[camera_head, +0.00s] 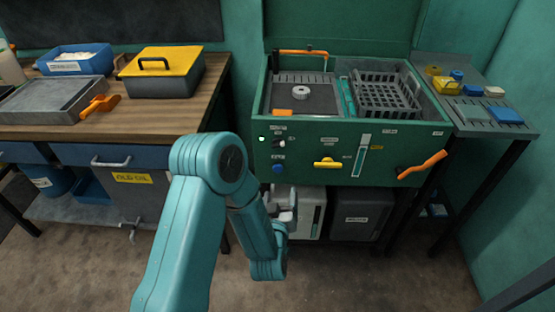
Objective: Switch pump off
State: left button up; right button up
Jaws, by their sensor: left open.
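The green wash station (300,172) stands at the centre right, with controls on its front panel. A small switch or knob (280,143) sits at the panel's upper left beside a lit pale green lamp (262,139). A blue knob (278,167) is below it, and a yellow lever (327,163) lies roughly level to the right. The panel labels are too small to read, so I cannot tell which control is the pump's. My left gripper (287,208) is open and appears empty, low in front of the panel and below the blue knob. My right gripper is not in view.
An orange lever (421,165) juts from the panel's right side. A wooden bench (140,122) with a yellow-lidded box (163,70) stands left. A grey side table (490,118) stands right. Containers sit under the station. The floor in front is clear.

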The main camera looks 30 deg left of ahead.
pick_arm(q)
jog(key=a+n+y+b, duration=0.1)
jog(key=a+y+b, duration=0.1)
jog(key=t+p, duration=0.1)
jog(key=p, duration=0.1)
send_near(278, 147)
jog(key=x, duration=0.8)
jog(key=shift+w+a, duration=0.1)
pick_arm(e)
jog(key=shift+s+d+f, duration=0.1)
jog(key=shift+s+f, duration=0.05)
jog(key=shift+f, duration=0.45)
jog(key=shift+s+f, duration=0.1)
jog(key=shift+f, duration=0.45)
pick_arm(q)
jog(key=c, duration=1.1)
jog(key=shift+o, duration=0.2)
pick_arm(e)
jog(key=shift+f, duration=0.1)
